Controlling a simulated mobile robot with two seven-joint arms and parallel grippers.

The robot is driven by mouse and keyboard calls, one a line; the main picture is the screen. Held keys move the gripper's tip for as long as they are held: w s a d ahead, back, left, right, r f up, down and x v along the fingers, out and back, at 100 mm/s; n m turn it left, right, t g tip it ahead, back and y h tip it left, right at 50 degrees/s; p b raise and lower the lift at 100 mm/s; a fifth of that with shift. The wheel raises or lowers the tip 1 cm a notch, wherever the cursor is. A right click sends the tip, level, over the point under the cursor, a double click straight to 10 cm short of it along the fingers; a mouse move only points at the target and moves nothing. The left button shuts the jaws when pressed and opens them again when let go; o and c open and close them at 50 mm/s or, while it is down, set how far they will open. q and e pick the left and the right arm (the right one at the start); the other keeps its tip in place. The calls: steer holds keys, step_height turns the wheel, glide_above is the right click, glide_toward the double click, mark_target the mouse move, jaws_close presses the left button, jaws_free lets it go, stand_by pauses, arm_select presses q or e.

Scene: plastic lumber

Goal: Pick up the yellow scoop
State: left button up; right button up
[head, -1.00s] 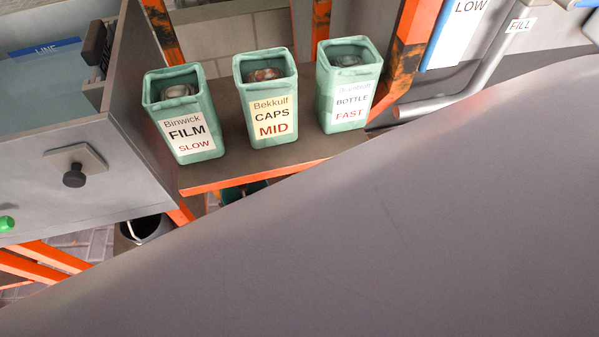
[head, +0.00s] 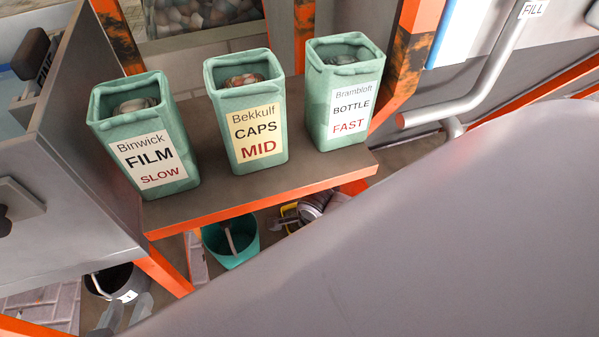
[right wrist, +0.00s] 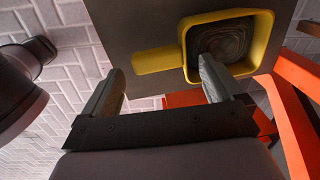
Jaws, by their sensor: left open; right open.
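The yellow scoop (right wrist: 158,60) shows at the top of the right wrist view, in front of a grey flat surface. Its flat handle points left, and its squarish yellow rim surrounds a dark, ringed inside. My right gripper (right wrist: 160,66) is open, with one finger on each side of the handle's line. The right finger overlaps the near corner of the rim; I cannot tell whether it touches. Nothing is between the fingers that I can confirm as held. In the head view, my left gripper (head: 124,315) is partly visible at the lower left, open and empty.
Green bins labelled FILM (head: 185,180), CAPS (head: 275,150) and BOTTLE (head: 320,130) stand on a shelf (head: 225,195) with an orange edge. Below are a teal bucket (head: 212,240) and a dark bucket (head: 97,282). Orange posts (head: 412,45) and a grey pipe (head: 480,90) stand right.

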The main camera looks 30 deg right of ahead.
step_height(320, 180, down, 2)
steer(key=shift+w+b, duration=0.1)
steer(key=shift+b, duration=0.2)
arm_select(q)
steer(key=shift+w+d+f+h, duration=0.1)
steer(key=shift+w+d+h, duration=0.15)
steer(key=shift+d, duration=0.2)
arm_select(e)
steer(key=c, duration=1.2)
steer(key=shift+o, duration=0.2)
steer(key=shift+r, duration=0.15)
